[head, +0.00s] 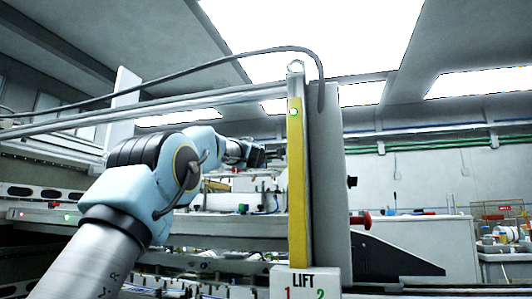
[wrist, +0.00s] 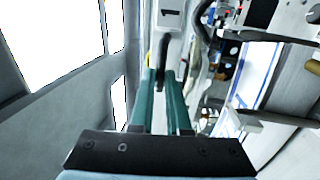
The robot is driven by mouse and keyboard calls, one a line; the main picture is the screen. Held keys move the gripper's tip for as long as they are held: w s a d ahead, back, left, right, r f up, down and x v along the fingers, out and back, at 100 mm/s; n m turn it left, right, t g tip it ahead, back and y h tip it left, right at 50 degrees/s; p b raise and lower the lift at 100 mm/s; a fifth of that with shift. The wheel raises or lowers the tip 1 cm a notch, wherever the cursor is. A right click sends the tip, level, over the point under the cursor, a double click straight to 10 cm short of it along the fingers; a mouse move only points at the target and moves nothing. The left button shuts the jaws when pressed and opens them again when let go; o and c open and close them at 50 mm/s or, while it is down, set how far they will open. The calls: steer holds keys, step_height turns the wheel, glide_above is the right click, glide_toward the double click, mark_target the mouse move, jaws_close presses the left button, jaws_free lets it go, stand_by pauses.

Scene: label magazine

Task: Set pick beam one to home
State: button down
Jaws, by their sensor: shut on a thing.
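My gripper (head: 264,157) is at the end of my outstretched arm, just left of a tall post with a yellow strip (head: 296,180), above the machine's beams.
A dark cable (head: 200,75) arches over my arm to the post top. A red knob (head: 362,219) is right of the post. A cluttered bench (head: 500,256) is at far right.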

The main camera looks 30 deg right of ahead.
steer(key=c, duration=0.9)
jaws_free()
steer(key=b+v, duration=0.7)
steer(key=v, duration=0.4)
steer(key=shift+d+b, duration=0.1)
steer(key=shift+b, duration=0.2)
